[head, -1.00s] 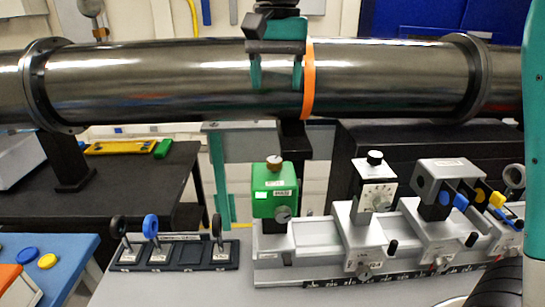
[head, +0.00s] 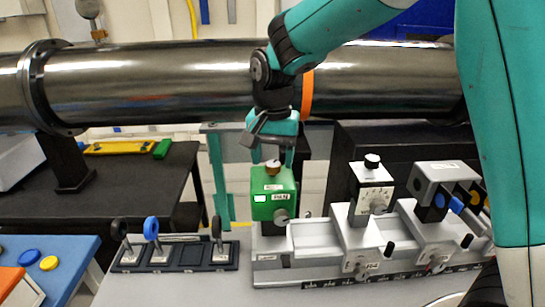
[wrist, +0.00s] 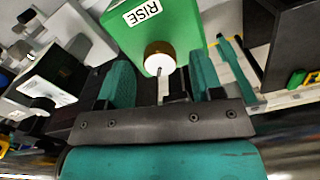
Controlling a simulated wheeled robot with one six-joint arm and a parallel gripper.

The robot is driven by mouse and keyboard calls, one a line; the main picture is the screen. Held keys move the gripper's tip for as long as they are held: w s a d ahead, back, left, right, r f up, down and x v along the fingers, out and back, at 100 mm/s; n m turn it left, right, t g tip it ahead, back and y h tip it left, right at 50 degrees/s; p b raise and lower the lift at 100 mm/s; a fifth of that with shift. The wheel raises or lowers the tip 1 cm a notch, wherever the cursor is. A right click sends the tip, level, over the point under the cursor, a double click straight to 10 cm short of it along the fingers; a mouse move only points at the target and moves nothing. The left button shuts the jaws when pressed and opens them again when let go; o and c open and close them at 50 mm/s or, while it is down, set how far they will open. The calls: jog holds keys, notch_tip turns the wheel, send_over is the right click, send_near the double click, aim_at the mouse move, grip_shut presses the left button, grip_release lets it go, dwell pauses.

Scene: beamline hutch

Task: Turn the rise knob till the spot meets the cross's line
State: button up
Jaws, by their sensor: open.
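The green box (head: 265,212) stands at the left end of the grey rail and shows its RISE label in the wrist view (wrist: 182,22). My gripper (head: 272,150) is directly above the knob, pointing down. In the wrist view my open gripper (wrist: 160,72) has one finger on each side of the knob (wrist: 159,57), with gaps on both sides. A grey knob (head: 281,216) is on the box's front. I cannot make out the spot or the cross.
A rail (head: 330,236) carries a white dial unit (head: 371,188) and a grey block with coloured knobs (head: 441,175) to the right. A large steel pipe (head: 160,85) runs behind my gripper.

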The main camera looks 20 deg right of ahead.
jog(key=shift+f, duration=0.6)
jog(key=c, duration=0.9)
jog(key=shift+n+p, duration=0.3)
jog(key=shift+n, duration=0.8)
jog(key=o, duration=0.9)
jog(key=shift+r, duration=0.1)
